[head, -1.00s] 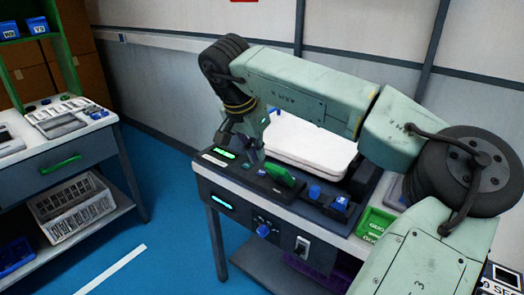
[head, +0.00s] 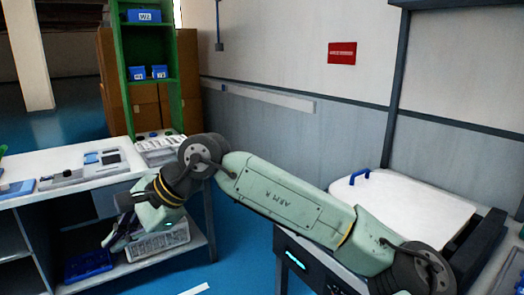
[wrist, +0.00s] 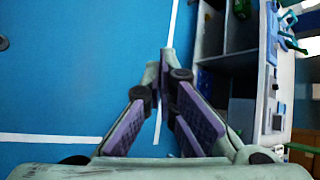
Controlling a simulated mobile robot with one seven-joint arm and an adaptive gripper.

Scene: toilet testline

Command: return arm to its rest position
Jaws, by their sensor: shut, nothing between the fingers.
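My gripper (head: 112,238) hangs at the left of the head view, at the end of my pale green arm, in front of the left bench's lower shelf. In the wrist view its purple-padded fingers (wrist: 160,76) come together at the tips, with nothing between them. Blue floor with white lines lies beyond the fingers. The arm stretches from the lower right across the head view, with its elbow bent above the gap between the benches.
The left bench (head: 68,196) carries trays and small devices. A white crate (head: 158,243) and a blue bin (head: 88,264) sit on its lower shelf. At the right is a toilet-lid testing bench with a white lid (head: 405,215). A green rack (head: 127,90) stands behind. Blue floor is open between the benches.

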